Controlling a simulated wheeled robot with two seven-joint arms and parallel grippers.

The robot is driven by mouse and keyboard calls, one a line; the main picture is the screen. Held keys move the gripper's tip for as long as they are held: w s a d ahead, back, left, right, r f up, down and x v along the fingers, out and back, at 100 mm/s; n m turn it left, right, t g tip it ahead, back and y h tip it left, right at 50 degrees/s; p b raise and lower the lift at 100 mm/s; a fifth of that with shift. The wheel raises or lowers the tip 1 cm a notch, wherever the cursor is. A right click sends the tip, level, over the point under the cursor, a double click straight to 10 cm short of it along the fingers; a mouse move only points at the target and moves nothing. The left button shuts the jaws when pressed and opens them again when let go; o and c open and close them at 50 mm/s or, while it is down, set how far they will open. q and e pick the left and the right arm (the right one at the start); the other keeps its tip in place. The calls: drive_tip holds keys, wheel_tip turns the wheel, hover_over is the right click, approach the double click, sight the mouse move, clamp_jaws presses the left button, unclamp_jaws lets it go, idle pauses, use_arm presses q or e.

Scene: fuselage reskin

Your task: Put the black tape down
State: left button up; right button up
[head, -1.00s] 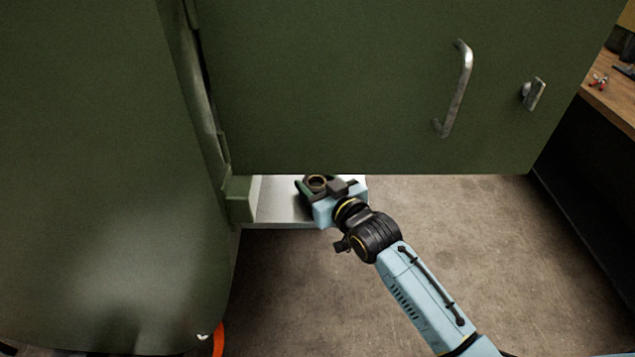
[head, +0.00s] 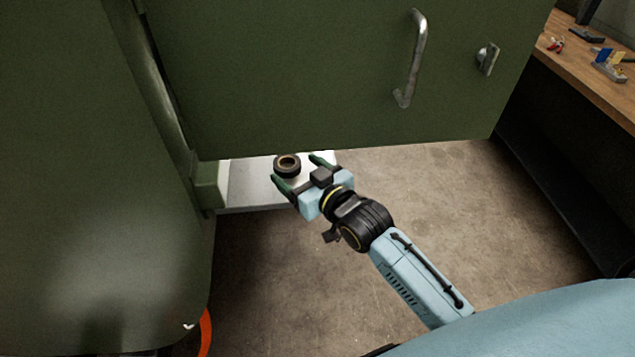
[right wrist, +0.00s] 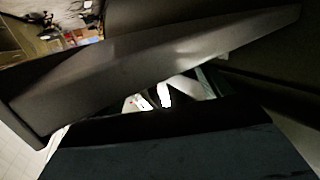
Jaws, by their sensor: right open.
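The black tape (head: 287,166) is a dark roll with a tan core. It lies flat on a light grey shelf (head: 250,186) low in the head view, under the green door. My right gripper (head: 300,172) is open, its two green fingers apart, just to the front right of the roll. The fingers are not closed on the tape. The right wrist view is dark and I cannot make out the tape in it. My left gripper is not in view.
A large green door panel (head: 340,70) with a metal handle (head: 411,58) and a latch (head: 488,60) hangs above the shelf. A green curved body fills the left. A wooden workbench (head: 590,72) with tools stands at the right. The floor (head: 430,200) between is open.

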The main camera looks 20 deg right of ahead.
drive_tip(key=v, duration=0.7)
drive_tip(key=shift+s, duration=0.3)
drive_tip(key=shift+d, duration=0.1)
